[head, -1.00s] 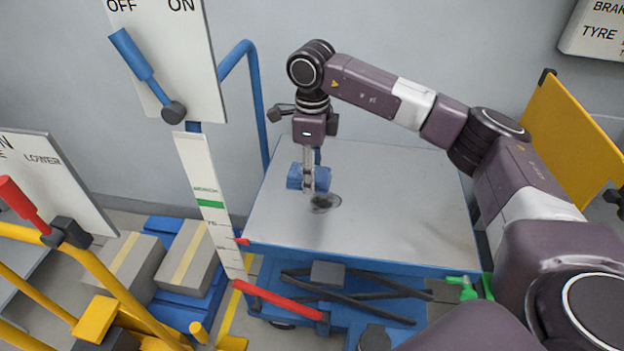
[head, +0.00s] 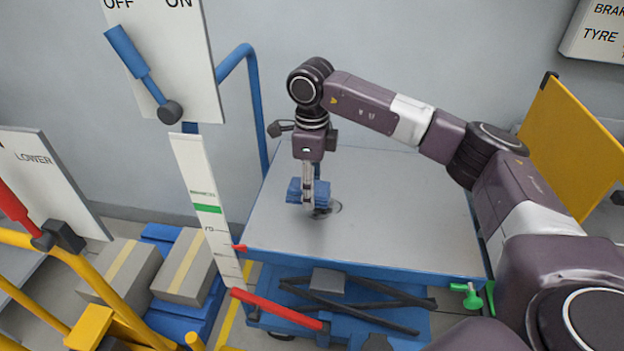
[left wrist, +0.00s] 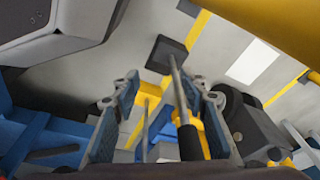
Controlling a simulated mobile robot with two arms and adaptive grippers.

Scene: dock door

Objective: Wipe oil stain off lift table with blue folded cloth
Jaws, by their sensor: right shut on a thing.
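My right gripper (head: 308,192) points down over the grey top of the lift table (head: 400,220). It is shut on the blue folded cloth (head: 322,194), which shows on both sides of the fingers. The cloth is at or just above the table top; I cannot tell if it touches. The dark oil stain (head: 333,208) shows partly at the right of and below the cloth, and the rest is hidden behind cloth and fingers. My left gripper (left wrist: 155,105) shows only in the left wrist view, its two fingers wide apart, with nothing clearly held between them.
A blue handle rail (head: 252,100) stands at the table's left. A white gauge strip (head: 207,205) and a red lever (head: 277,309) are in front of it. Boxes (head: 187,265) lie at lower left near yellow rails. A yellow panel (head: 570,145) stands right. The table's right half is clear.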

